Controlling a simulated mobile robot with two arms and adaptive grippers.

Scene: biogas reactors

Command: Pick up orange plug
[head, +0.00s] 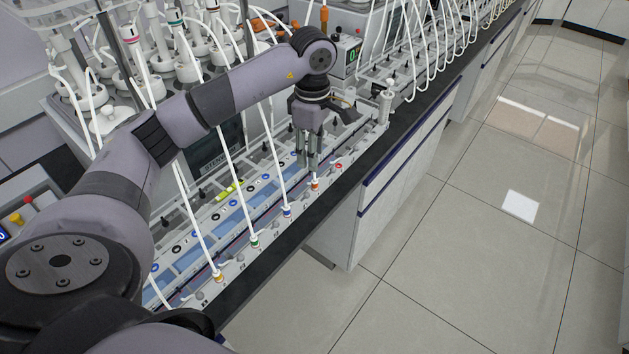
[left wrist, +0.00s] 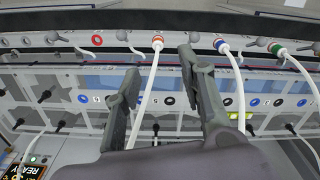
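The orange plug (head: 315,186) sits upright in the front rail of the long reactor unit, with a white tube running up from it. In the left wrist view it is the orange-ringed plug (left wrist: 157,40) at the top middle. My left gripper (head: 308,163) points down just above and behind the plug. In the left wrist view its two fingers (left wrist: 160,68) are wide apart with nothing gripped between them; the plug's white tube passes through the gap. The plug lies beyond the fingertips in that view. My right gripper is not in view.
A blue plug (head: 287,210), a green plug (head: 254,242) and a yellow plug (head: 217,275) stand along the same rail, each with a white tube. Bottles with tubes (head: 185,60) crowd behind. The floor (head: 480,220) at right is clear.

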